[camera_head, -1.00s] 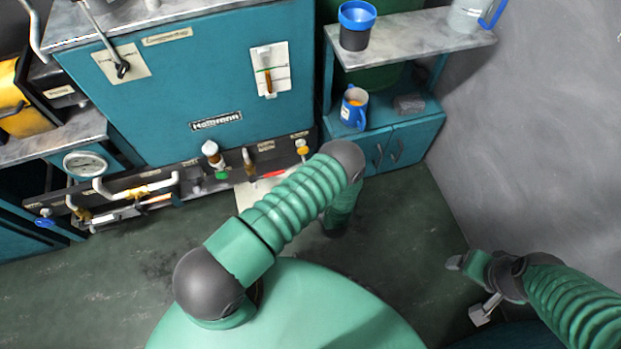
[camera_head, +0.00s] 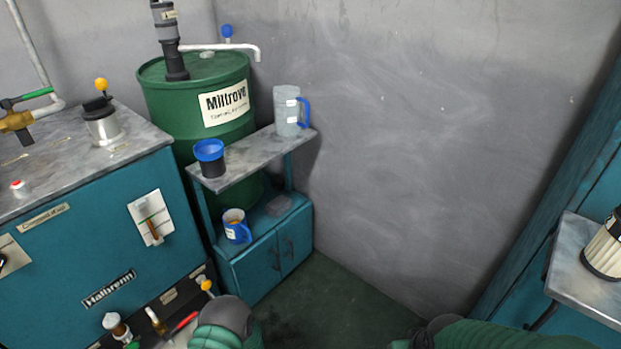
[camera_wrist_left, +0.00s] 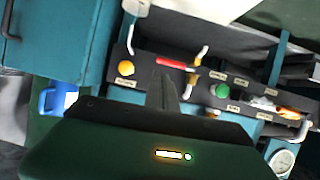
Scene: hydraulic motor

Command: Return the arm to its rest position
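In the head view my left arm shows only as a green and grey link at the bottom edge, in front of the teal machine (camera_head: 75,265). Its gripper is below the picture there. In the left wrist view my left gripper (camera_wrist_left: 168,85) shows its dark narrow fingers close together, with nothing seen between them. They point toward the machine's lower panel (camera_wrist_left: 215,85), with a gap that I cannot judge. My right arm shows as a green ribbed link at the bottom right of the head view. Its gripper is out of view.
A teal cabinet (camera_head: 262,262) with a shelf holds a blue-and-white mug (camera_head: 236,228), a dark cup with blue rim (camera_head: 210,158) and a clear jug (camera_head: 288,110). A green barrel (camera_head: 165,95) stands behind. A counter (camera_head: 575,265) is at right. Floor (camera_head: 330,300) between is clear.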

